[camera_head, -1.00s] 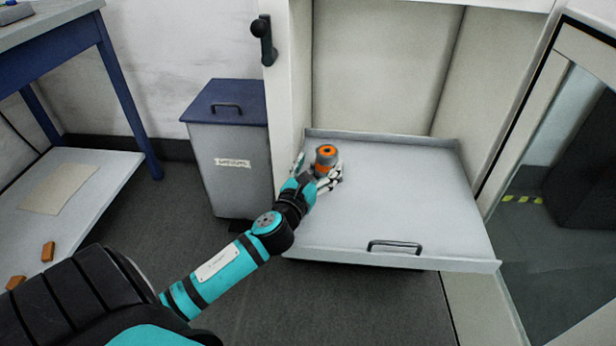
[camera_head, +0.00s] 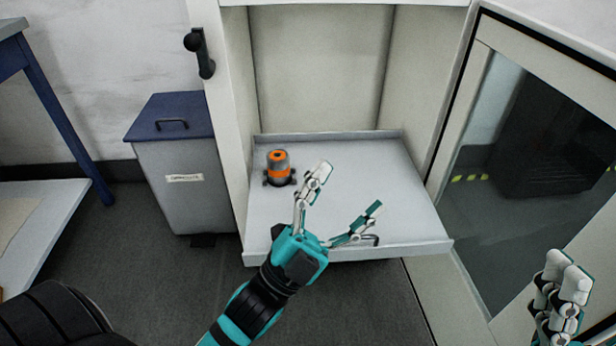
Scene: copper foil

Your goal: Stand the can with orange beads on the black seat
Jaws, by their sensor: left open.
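The grey can with an orange top and orange band (camera_head: 278,166) stands upright on the light grey drawer shelf, towards its back left. Dark pieces of the black seat (camera_head: 267,179) show around its foot, and the can appears to stand on the seat; most of the seat is hidden under it. My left gripper (camera_head: 348,188) is open and empty, to the right of and in front of the can, apart from it. My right gripper (camera_head: 566,276) shows at the lower right edge, far from the can; its opening is unclear.
The pulled-out shelf (camera_head: 385,175) has a raised rim and a dark handle at its front. Its right half is clear. A grey bin with a blue lid (camera_head: 172,118) stands left of the cabinet. A glass-doored cabinet (camera_head: 530,160) stands at the right.

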